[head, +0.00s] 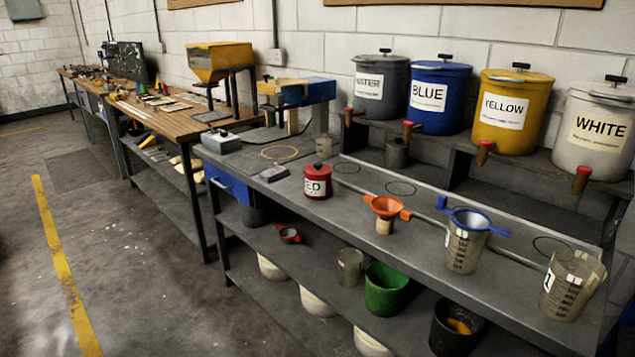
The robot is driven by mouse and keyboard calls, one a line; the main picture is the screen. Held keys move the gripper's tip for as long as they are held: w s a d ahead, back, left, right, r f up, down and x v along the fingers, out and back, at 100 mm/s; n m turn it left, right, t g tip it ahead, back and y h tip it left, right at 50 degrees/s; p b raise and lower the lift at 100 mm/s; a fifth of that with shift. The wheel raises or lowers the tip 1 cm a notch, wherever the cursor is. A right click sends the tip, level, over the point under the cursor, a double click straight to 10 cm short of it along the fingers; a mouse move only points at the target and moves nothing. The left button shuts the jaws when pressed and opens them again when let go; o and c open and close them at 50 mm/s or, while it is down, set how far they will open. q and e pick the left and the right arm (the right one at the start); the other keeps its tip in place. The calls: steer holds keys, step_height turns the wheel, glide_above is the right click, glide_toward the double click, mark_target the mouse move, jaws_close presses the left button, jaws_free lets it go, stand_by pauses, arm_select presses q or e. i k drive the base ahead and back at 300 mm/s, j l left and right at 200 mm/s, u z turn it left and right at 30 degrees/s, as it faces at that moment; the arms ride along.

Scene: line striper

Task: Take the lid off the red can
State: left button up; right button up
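A small red can (318,186) with a white label stands upright on the grey bench top, left of the orange funnel. Its red lid (317,168) with a small dark knob sits on top of it. Neither of my grippers shows in the head view, and nothing is touching the can.
An orange funnel (386,206) sits on a small cup, and a blue strainer (472,219) rests on a measuring cup (463,250). Another measuring cup (571,286) stands at the right. A grey block (273,174) lies left of the can. Large labelled paint buckets line the raised shelf behind.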

mark_target(316, 169)
steer(key=i+l+u, duration=0.25)
steer(key=u, duration=0.15)
steer(key=i+l+u, duration=0.15)
steer(key=l+u, duration=0.2)
steer(key=l, duration=0.15)
